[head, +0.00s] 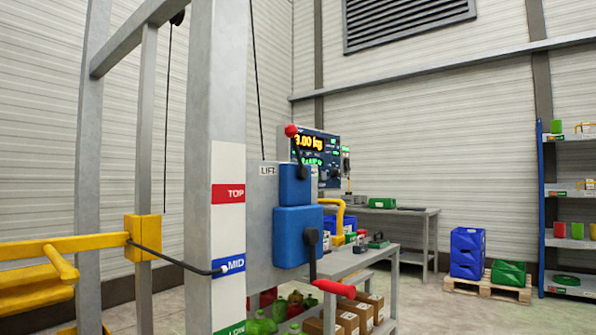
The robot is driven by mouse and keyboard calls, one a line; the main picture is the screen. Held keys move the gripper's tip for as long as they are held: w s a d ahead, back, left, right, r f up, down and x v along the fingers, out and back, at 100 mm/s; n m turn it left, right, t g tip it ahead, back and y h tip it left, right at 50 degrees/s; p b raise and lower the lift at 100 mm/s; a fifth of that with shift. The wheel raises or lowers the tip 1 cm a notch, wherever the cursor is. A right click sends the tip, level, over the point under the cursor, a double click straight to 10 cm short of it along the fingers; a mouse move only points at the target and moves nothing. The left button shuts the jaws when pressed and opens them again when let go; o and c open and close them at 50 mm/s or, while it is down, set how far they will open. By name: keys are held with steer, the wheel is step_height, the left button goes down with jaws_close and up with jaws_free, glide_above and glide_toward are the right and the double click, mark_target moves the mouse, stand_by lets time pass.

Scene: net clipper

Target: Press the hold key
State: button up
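The weighing display (309,155) is a dark blue panel in a grey housing, near the middle of the head view. It shows a yellow reading ending in ".00 kg" and smaller green characters below. A lever with a red knob (291,131) covers part of its left side. Small buttons show on the panel's right side, but their labels are too small to read, so I cannot tell which is the hold key. My gripper is not in view.
A grey post with TOP, MID and LOW labels (228,165) stands in front. Beside it are blue lift boxes (298,236) and a red-handled lever (335,289). A yellow bar (62,247) is at left. A grey bench (360,262) stands behind; floor shows at right.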

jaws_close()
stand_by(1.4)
